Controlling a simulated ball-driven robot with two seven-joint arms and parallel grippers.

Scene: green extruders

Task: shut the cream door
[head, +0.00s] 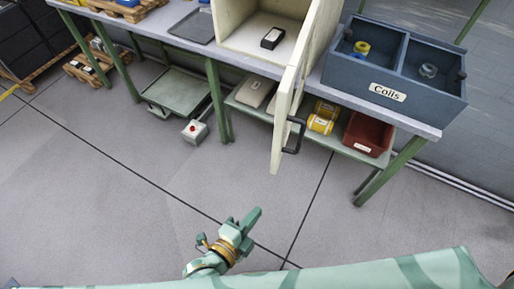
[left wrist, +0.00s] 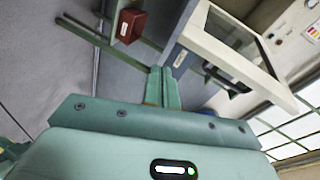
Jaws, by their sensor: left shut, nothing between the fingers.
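The cream door (head: 290,95) stands wide open, sticking out from the front of the cream cabinet (head: 245,38) on the bench. I see it nearly edge-on in the head view. Its dark handle (head: 294,137) is on the right-hand face, near the free edge. My left gripper (head: 252,216) is shut and empty, over the floor in front of the door and apart from it. In the left wrist view its fingers (left wrist: 163,85) are together. A cream-framed panel (left wrist: 215,42) beyond them looks like the door, with a dark handle-like part. My right gripper is not in view.
A blue box labelled Coils (head: 395,88) stands on the bench right of the door. A dark block (head: 272,38) lies inside the cabinet. A red bin (head: 367,134) and yellow rolls (head: 322,117) sit on the lower shelf.

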